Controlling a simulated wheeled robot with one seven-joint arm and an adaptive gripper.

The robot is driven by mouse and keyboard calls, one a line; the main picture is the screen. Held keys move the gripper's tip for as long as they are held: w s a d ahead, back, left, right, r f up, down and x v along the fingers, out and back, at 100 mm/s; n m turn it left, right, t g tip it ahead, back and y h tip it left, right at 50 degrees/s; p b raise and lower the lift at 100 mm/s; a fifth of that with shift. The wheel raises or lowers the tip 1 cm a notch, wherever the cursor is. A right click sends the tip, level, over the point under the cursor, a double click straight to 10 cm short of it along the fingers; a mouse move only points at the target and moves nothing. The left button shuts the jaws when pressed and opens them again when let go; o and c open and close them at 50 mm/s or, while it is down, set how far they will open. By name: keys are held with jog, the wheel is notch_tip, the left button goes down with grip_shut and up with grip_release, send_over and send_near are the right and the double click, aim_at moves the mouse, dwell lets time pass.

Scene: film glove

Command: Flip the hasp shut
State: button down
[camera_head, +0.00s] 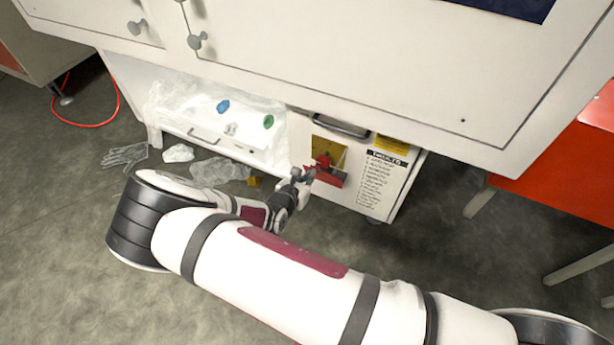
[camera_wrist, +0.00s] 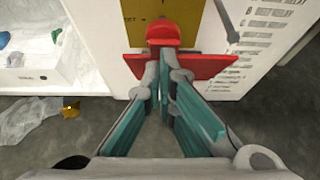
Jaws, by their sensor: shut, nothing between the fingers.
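The red hasp (camera_head: 325,172) is on a yellow plate (camera_head: 329,150) on the front of the white cabinet door. In the wrist view the hasp shows as a red knob (camera_wrist: 163,32) above a wide red flap (camera_wrist: 205,66) that sticks out from the door. My gripper (camera_head: 303,175) is at the hasp, its fingers drawn together. In the wrist view my gripper (camera_wrist: 166,56) has its tips in front of the red flap, just below the knob. Nothing is seen between the fingers. The tips hide the middle of the flap, and I cannot tell whether they touch it.
A door handle (camera_head: 341,126) and a printed label (camera_head: 381,180) are near the hasp. An open white drawer (camera_head: 206,137) with crumpled film is to the left. Film and a glove (camera_head: 125,155) lie on the floor. The cabinet (camera_head: 330,50) overhangs above.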

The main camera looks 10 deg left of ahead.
jog(key=shift+w+d+r+g+y+p, duration=0.2)
jog(key=shift+w+r+g+p, duration=0.3)
jog(key=shift+p, duration=0.45)
jog(key=shift+w+d+r+g+y+p, duration=0.2)
jog(key=shift+w+r+g+p, duration=0.3)
jog(key=shift+p, duration=0.4)
jog(key=shift+w+d+r+g+y+p, duration=0.1)
jog(key=shift+w+d+g+y+p, duration=0.1)
jog(key=shift+w+g+p, duration=0.35)
jog(key=shift+w+d+r+g+y+p, duration=0.1)
jog(key=shift+w+d+g+p, duration=0.1)
jog(key=shift+w+g+p, duration=0.3)
jog(key=shift+w, duration=0.15)
